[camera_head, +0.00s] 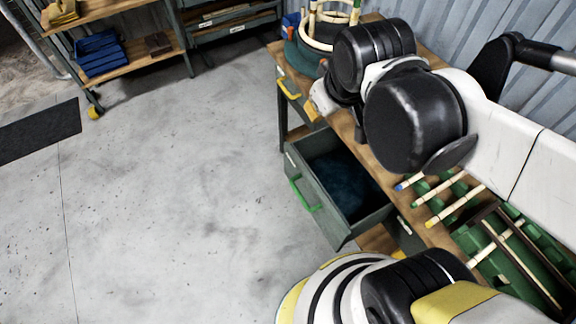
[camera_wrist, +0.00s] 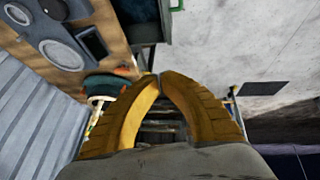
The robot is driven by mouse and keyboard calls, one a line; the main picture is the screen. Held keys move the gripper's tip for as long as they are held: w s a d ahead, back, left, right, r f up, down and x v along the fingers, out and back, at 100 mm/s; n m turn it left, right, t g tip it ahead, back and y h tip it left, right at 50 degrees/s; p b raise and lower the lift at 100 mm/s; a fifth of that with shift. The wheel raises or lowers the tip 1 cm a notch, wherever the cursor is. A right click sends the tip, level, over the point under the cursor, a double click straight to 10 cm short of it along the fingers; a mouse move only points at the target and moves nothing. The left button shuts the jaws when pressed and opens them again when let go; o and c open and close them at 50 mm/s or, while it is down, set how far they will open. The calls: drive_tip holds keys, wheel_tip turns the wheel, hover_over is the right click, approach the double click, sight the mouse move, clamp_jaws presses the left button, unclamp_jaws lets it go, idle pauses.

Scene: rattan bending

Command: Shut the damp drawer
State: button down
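A grey-green drawer (camera_head: 322,215) with a green handle (camera_head: 305,194) stands pulled out from the front of the wooden workbench (camera_head: 432,232). Something dark, like cloth, lies inside it. I take this to be the damp drawer; I see no readable label. A green handle also shows at the top edge of the wrist view (camera_wrist: 178,5). My gripper (camera_wrist: 160,77) has its two curved yellow fingers meeting at the tips, with nothing visible held. In the head view my arm hides most of the gripper, which is above the bench's far part, beyond the drawer.
A yellow handle (camera_head: 289,89) marks another drawer farther along the bench. A green rack with pale rods (camera_head: 442,190) lies on the bench. A wheeled shelf with a blue bin (camera_head: 98,52) stands at the back left. The floor before the drawer is clear.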

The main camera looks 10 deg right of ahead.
drive_tip(key=w+a+f+n+g+b, duration=0.2)
drive_tip(key=w+a+f+n, duration=0.2)
drive_tip(key=w+f+n, duration=0.3)
drive_tip(key=w+a+f+n+g+h+b, duration=0.1)
drive_tip(key=w+a+f+n, duration=0.2)
drive_tip(key=f, duration=0.4)
drive_tip(key=w+a+f+n+g+h+b, duration=0.1)
drive_tip(key=w+a+f+n+h, duration=0.2)
drive_tip(key=f, duration=0.5)
drive_tip(key=w+a+f+n+g+b, duration=0.1)
drive_tip(key=w+a+f+n, duration=0.25)
drive_tip(key=f, duration=0.35)
drive_tip(key=w+d+f+b, duration=0.1)
drive_tip(key=d+f+b, duration=0.4)
drive_tip(key=d+f, duration=0.2)
drive_tip(key=shift+f+n+b, duration=0.4)
drive_tip(key=shift+f+n, duration=0.05)
drive_tip(key=shift+f, duration=0.75)
drive_tip(key=shift+w, duration=0.15)
